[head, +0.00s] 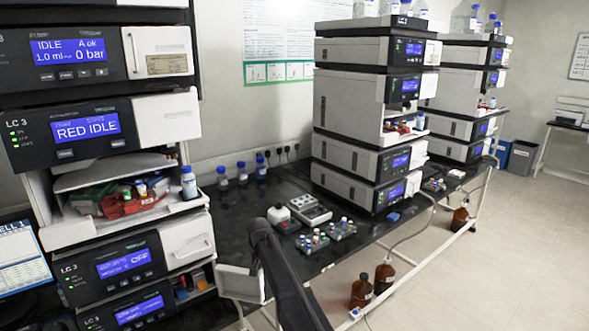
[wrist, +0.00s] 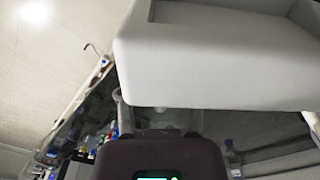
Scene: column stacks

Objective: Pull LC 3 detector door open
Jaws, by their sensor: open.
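The LC 3 stack stands at the left in the head view. Its lowest visible module (head: 140,308), cut by the frame's bottom edge, has an uncovered compartment with small coloured items at its right. A white door-like panel (head: 240,284) stands out beside that compartment, seemingly swung open; I take it for the detector door. In the wrist view a large white panel with a recessed face (wrist: 215,60) fills the upper right, likely the same door. My gripper (wrist: 158,118) is open at its edge, fingertips partly hidden; contact cannot be told. In the head view, my dark arm hides the gripper.
Above are the LC 3 module reading OFF (head: 124,262), its white front cover (head: 188,240) shut, and the RED IDLE module (head: 85,130). The black bench (head: 222,205) carries bottles and vial racks. Brown bottles (head: 362,291) stand below it. Floor at right is clear.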

